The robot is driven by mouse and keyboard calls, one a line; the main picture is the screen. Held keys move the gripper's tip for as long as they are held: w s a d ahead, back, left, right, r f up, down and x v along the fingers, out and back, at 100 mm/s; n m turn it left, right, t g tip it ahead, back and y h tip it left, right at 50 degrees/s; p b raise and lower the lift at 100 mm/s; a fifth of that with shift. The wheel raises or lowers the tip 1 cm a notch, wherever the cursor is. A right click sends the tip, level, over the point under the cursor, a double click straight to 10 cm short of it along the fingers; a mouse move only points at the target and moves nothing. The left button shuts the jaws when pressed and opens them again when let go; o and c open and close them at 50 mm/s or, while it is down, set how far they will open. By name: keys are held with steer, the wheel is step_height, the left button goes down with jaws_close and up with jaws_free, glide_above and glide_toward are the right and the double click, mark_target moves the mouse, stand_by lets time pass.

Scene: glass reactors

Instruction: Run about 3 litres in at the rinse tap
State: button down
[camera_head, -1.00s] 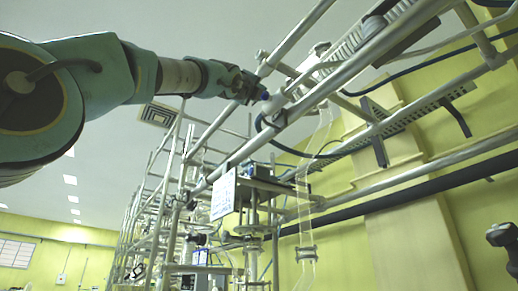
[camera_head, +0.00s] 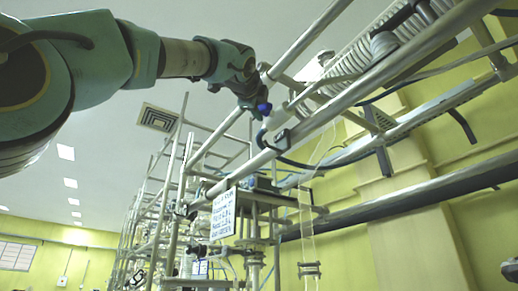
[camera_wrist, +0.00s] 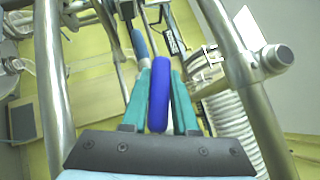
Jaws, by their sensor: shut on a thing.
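My gripper (camera_head: 258,101) is up at the scaffold rails in the head view. It is shut on the blue tap handle (camera_head: 264,108), of which only a small end shows there. In the wrist view the long blue handle (camera_wrist: 158,95) stands upright between the two teal fingers of my gripper (camera_wrist: 160,88). A pale tap body or fitting (camera_head: 276,119) sits right beside it, with a dark blue hose running down from it. I cannot see whether water flows, and no litre reading is legible.
Metal rails (camera_head: 350,97) cross close to my gripper. A grey ribbed hose (camera_head: 350,80) runs along them and shows in the wrist view (camera_wrist: 232,118). A clear glass tube (camera_head: 306,215) hangs below. A white label (camera_head: 223,215) is on the frame. A yellow wall stands behind.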

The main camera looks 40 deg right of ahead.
steer(key=shift+d, duration=0.15)
steer(key=c, duration=0.7)
jaws_free()
steer(key=b+v, duration=0.4)
steer(key=v, duration=0.7)
